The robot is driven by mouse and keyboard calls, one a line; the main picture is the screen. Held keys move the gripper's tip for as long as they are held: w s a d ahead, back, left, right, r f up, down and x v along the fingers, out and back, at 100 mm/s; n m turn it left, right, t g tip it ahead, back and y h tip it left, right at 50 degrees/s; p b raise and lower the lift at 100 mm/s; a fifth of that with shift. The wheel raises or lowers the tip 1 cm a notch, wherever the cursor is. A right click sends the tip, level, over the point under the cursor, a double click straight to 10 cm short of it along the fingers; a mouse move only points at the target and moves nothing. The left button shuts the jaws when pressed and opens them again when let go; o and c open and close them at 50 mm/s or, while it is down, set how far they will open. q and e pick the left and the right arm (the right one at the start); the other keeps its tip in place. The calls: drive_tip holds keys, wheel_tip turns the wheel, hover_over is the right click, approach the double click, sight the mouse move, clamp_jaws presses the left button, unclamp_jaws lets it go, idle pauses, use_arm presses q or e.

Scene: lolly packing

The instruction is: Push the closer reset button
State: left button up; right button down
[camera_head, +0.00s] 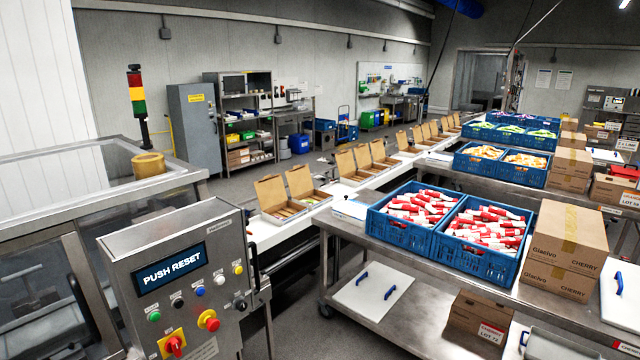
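A grey metal control box (190,285) stands at the lower left, its sloped face towards me. Its display (171,268) reads "PUSH RESET". Below the display is a slanting row: a green button (154,316), a black one (178,302), a blue one (200,291), a white one (219,279) and a yellow one (238,269). Lower down are a red knob on a yellow square (174,345), a red knob with a yellow ring (208,320) and a black knob (240,305). The button labels are too small to read. Neither gripper is in view.
A glazed machine (60,160) with a signal tower (138,100) stands behind the box. A conveyor with open cartons (270,195) runs behind it to the right. A steel table (420,265) with blue crates (400,232) fills the right. The space before the box looks clear.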

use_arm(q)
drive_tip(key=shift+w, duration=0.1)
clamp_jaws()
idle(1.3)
